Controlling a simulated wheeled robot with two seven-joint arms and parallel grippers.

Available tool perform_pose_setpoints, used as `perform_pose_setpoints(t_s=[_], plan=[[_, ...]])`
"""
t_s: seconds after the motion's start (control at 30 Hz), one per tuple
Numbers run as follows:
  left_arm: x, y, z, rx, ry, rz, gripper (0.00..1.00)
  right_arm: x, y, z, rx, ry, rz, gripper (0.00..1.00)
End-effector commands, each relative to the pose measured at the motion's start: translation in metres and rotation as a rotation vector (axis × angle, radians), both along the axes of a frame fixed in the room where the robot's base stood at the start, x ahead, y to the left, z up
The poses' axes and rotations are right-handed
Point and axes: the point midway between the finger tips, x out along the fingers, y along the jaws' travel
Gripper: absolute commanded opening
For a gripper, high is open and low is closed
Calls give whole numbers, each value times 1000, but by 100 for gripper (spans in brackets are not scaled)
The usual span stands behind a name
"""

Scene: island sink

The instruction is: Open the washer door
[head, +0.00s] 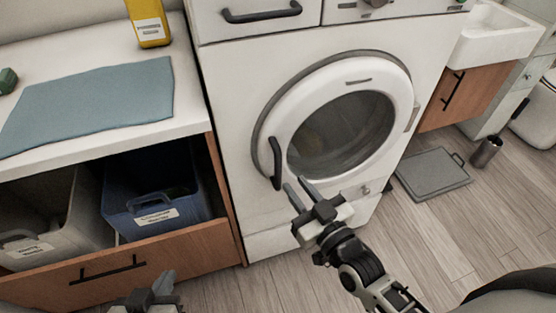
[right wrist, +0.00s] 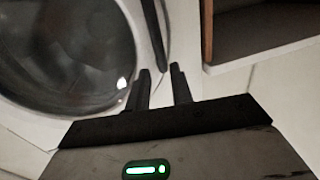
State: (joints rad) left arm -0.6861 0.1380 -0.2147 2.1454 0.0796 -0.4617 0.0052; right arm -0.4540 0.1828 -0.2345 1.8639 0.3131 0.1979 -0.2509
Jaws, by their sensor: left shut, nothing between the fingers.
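The washer (head: 235,140) is white, with a round white door (head: 400,90) and dark glass in its middle. The door looks shut or nearly so; I cannot tell if there is a small gap. Its dark curved handle (head: 276,163) is on the door's left side; it also shows in the right wrist view (right wrist: 155,35). My right gripper (head: 298,188) is open, just below and right of the handle's lower end. In the right wrist view the handle lies just beyond the parted fingertips (right wrist: 160,72); contact is unclear. My left gripper (head: 152,292) is shut and empty at the bottom edge.
A wooden drawer (head: 180,250) stands open left of the washer, holding a grey bin (head: 60,235) and a blue bin (head: 125,205). The counter above carries a blue mat (head: 95,105) and a yellow box (head: 150,25). A grey scale-like slab (head: 433,177) and metal cup (head: 487,152) are on the floor at right.

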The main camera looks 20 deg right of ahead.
Motion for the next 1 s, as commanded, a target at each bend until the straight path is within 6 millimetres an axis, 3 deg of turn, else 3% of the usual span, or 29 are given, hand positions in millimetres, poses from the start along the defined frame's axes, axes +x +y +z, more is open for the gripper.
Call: perform_pose_setpoints(t_s=[0.2, 0.4, 0.83, 0.87, 0.93, 1.0], plan=[[0, 0, -1, 0, 0, 0, 0, 47, 11, 1, 3, -2, 0, 22], [0, 0, -1, -1, 0, 1, 0, 74, 18, 0, 0, 0, 0, 22], [1, 0, 2, -4, -6, 1, 0, 84, 20, 0, 0, 1, 0, 22], [1, 0, 2, -4, -6, 1, 0, 84, 20, 0, 0, 1, 0, 20], [1, 0, 2, -4, -6, 1, 0, 84, 20, 0, 0, 1, 1, 0], [1, 0, 2, -4, -6, 1, 0, 84, 20, 0, 0, 1, 1, 0]])
